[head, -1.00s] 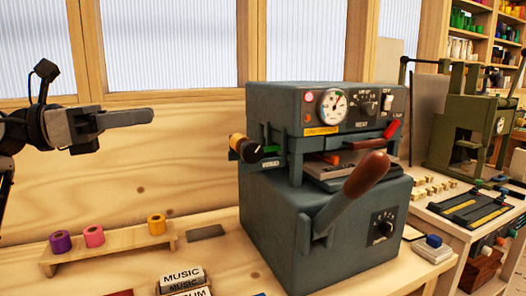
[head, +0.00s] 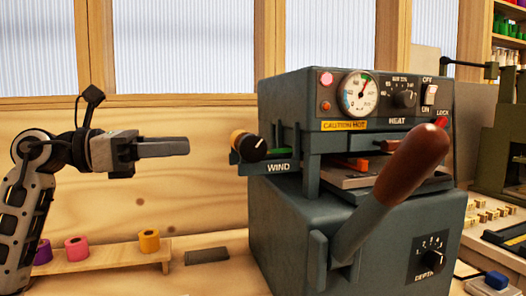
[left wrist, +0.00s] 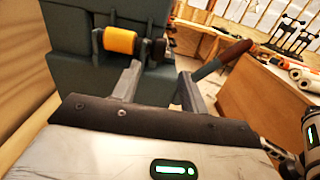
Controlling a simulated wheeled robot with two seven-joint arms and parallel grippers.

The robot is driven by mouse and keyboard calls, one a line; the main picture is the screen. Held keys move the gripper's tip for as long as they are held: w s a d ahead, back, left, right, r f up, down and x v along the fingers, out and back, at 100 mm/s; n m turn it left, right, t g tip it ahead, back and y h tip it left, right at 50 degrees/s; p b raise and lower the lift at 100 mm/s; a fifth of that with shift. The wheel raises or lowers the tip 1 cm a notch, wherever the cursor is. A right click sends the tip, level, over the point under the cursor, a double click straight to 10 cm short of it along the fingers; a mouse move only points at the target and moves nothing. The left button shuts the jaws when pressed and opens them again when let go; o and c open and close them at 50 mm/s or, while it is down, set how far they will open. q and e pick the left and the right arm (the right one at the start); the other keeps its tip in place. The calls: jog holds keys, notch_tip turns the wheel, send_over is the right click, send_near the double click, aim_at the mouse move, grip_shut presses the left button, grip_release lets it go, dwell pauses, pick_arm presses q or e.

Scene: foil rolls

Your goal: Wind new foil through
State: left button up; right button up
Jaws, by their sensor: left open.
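The grey-green foil press (head: 345,150) stands on the bench. On its left side, a gold foil roll (head: 240,140) with a black knob (head: 254,149) sits above the WIND label (head: 279,168). The gold roll also shows in the left wrist view (left wrist: 120,41). My left gripper (head: 188,147) is level with the roll, to its left in the head view and apart from it. In the left wrist view its two fingers (left wrist: 160,84) are spread and empty, with the knob (left wrist: 157,50) beyond them. My right gripper does not show.
A low wooden stand (head: 110,257) at left holds purple (head: 42,252), pink (head: 77,248) and gold (head: 149,240) rolls. A dark flat pad (head: 207,255) lies beside it. The press's brown-handled lever (head: 412,160) juts forward. Another machine (head: 500,140) stands at right.

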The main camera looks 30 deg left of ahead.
pick_arm(q)
jog(key=p, duration=0.2)
send_near(264, 140)
jog(key=shift+w+r, duration=0.15)
jog(key=shift+w, duration=0.8)
jog(key=p+x, duration=0.2)
jog(key=x, duration=0.5)
jog(key=shift+w+d, duration=0.2)
jog(key=shift+w+d+p, duration=0.3)
jog(key=shift+w, duration=0.05)
jog(key=shift+f, duration=0.25)
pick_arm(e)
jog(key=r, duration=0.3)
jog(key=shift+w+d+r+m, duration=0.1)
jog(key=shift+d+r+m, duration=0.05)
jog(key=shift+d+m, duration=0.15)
